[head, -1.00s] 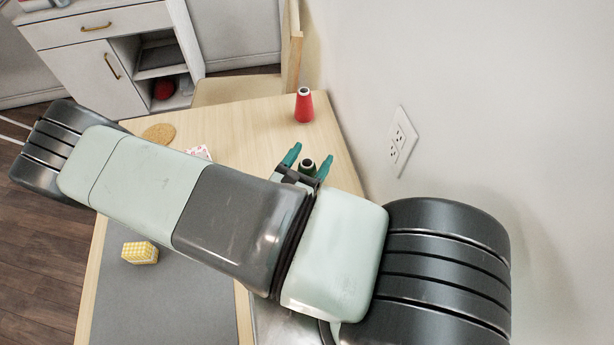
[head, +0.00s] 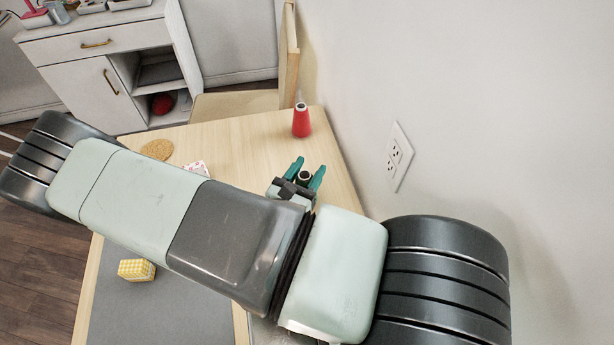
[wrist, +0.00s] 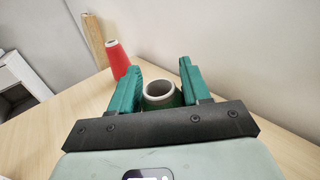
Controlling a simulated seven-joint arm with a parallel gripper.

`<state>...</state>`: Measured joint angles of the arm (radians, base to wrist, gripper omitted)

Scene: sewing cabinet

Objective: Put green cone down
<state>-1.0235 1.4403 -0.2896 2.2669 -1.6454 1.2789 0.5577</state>
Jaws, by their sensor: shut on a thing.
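The green cone (wrist: 162,97) is a spool with a pale open top, between the two green fingers of my gripper (wrist: 160,84) in the wrist view. My gripper is shut on it. In the head view my gripper (head: 306,172) and the top of the cone (head: 304,176) show just past my arm, over the right part of the wooden table (head: 235,140). The cone looks upright. Its lower part is hidden, so I cannot tell whether its base touches the table.
A red cone (head: 301,121) stands upright farther back on the table; it also shows in the wrist view (wrist: 118,58). A cork disc (head: 157,149), a patterned card (head: 196,169) and a yellow checked block (head: 137,269) lie to the left. A wall with an outlet (head: 400,156) is at the right.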

